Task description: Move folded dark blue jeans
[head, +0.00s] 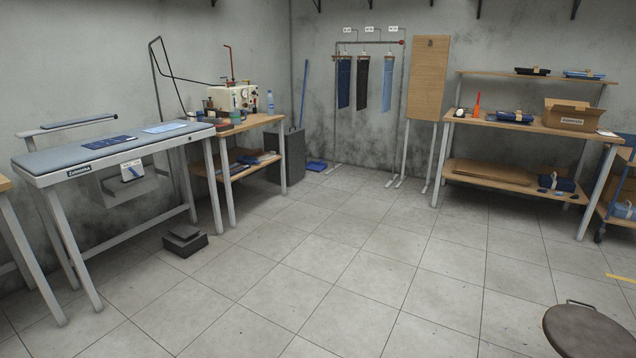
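A flat dark blue folded garment (107,142) lies on the grey padded ironing table (60,160) at the left, with a light blue folded piece (165,127) to its right. Dark blue folded jeans with a tan band (514,117) lie on the wooden packing table (560,131) at the right. A darker folded stack (532,71) and a lighter blue one (584,74) lie on the shelf above. I cannot tell which one is the task's jeans. My gripper is not in view.
An open cardboard box (571,115) stands on the packing table. Jeans hang on a rack (363,82) at the back. A black pedal unit (184,240) stands on the floor by the ironing table. A round dark stool (590,330) is near right. The middle floor is clear.

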